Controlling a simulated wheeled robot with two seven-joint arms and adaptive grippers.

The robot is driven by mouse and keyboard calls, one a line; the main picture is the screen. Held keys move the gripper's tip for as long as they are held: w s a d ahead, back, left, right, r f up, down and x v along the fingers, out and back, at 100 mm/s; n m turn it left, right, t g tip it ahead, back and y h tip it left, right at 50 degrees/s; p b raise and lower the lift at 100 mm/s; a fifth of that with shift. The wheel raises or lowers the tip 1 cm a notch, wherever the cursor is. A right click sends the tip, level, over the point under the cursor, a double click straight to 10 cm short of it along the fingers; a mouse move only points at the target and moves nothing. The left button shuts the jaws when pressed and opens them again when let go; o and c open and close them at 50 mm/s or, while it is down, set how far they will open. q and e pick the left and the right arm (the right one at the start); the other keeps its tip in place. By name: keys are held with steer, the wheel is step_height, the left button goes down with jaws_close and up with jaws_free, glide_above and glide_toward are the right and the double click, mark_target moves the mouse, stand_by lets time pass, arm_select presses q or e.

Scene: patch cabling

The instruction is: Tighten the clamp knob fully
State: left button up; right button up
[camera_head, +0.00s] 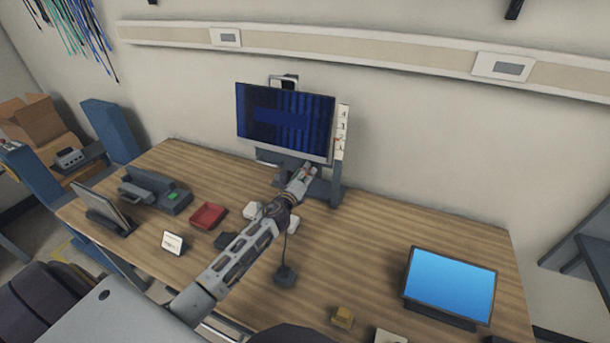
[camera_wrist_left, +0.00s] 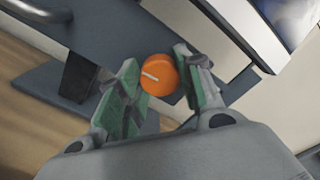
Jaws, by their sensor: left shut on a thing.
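The clamp knob is a round orange knob (camera_wrist_left: 160,74) with a white mark line, seen in the left wrist view. It sits between the green-padded fingers of my left gripper (camera_wrist_left: 158,88), which is shut on it. In the head view my left gripper (camera_head: 303,172) reaches to the monitor stand (camera_head: 335,185), just below the monitor (camera_head: 285,122). The knob is mostly hidden by the gripper there. The white line on the knob's face is tilted slightly in the wrist view. My right gripper is not in view.
On the wooden desk (camera_head: 390,235) are a red tray (camera_head: 208,215), a desk phone (camera_head: 155,193), a tablet (camera_head: 102,207) at the left, and a blue-screened display (camera_head: 450,284) at the right.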

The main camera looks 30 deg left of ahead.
arm_select(q)
steer(key=shift+d+f+m, duration=0.1)
steer(key=shift+f+m, duration=0.05)
steer(key=shift+m, duration=1.35)
steer(key=o, duration=1)
steer(key=shift+o, duration=0.2)
steer(key=shift+s, duration=0.25)
steer(key=s, duration=1.1)
steer(key=shift+s+d, duration=0.25)
steer(key=shift+d, duration=0.05)
steer(key=shift+s, duration=0.1)
